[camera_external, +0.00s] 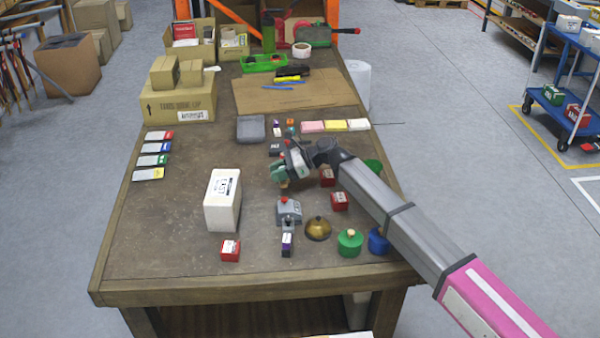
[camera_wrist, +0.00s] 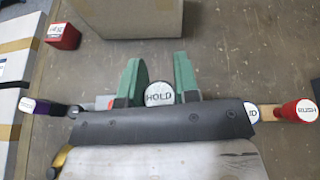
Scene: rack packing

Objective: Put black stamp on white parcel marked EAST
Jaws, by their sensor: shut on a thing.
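The white parcel marked EAST (camera_external: 221,201) stands upright on the table, left of my gripper and apart from it. My gripper (camera_external: 281,172) is above the middle of the table. In the wrist view its green fingers (camera_wrist: 158,82) are shut on a stamp (camera_wrist: 158,95) whose round pale end reads HOLD in dark letters. I take this as the black stamp; its sides are mostly hidden, so its colour is unsure. A white box with a brown band (camera_wrist: 14,75) at the left of the wrist view may be the parcel.
A red stamp marked RUSH (camera_wrist: 300,111) and a purple one (camera_wrist: 43,107) show beside my gripper. A grey device (camera_external: 289,211), brass bell (camera_external: 318,229), green pot (camera_external: 350,242) and red block (camera_external: 230,251) stand near the front. Bare table lies left of the parcel.

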